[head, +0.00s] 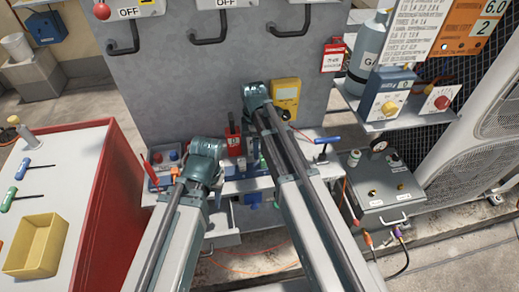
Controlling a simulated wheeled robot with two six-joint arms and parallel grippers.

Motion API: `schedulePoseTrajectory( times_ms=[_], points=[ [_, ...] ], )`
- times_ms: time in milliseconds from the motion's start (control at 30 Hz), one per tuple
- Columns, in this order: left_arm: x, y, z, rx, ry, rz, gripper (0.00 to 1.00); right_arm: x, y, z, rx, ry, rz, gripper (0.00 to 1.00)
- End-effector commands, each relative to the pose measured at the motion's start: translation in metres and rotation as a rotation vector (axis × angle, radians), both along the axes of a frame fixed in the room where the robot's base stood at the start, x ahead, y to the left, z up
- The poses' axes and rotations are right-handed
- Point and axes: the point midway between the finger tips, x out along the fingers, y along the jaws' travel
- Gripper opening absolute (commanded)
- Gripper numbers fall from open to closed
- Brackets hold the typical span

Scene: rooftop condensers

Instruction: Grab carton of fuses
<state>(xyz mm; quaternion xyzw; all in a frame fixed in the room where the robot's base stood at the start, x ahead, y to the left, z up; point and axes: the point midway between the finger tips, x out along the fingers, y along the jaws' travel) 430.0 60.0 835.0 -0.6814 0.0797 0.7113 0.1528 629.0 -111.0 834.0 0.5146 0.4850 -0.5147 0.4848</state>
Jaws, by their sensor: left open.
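I cannot pick out a carton of fuses for certain. Small red, blue and white items crowd the narrow shelf (248,184) below the grey panel, partly hidden by my arms. My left gripper (214,184) is over the left part of this shelf, beside the small items, and is open; I see nothing held in it. My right arm reaches further up, in front of the panel. Its wrist housing shows, but the fingers of my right gripper (257,104) are not clear.
The grey panel (165,90) with black handles rises behind. A yellow meter (286,96) is right of my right wrist. A grey case (386,194) and a condenser (487,130) are at right.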

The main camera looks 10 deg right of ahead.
Motion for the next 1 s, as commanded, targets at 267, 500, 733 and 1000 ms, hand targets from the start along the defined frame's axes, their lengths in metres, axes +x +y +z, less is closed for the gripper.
schedulePoseTrajectory(
  times_ms=[267,500,733,1000],
  points=[
    [0.0000,0.0000,0.0014,0.000,0.000,0.000,0.43,0.0000,-0.0001,0.0014,0.000,0.000,0.000,0.75],
    [0.0000,0.0000,0.0013,0.000,0.000,0.000,0.43,0.0000,-0.0001,0.0013,0.000,0.000,0.000,0.32],
    [0.0000,0.0000,0.0013,0.000,0.000,0.000,0.43,0.0000,-0.0001,0.0013,0.000,0.000,0.000,0.11],
    [0.0000,0.0001,0.0047,0.000,0.000,0.000,0.43,-0.0016,0.0026,0.0047,0.000,0.000,0.000,0.11]
  ],
)
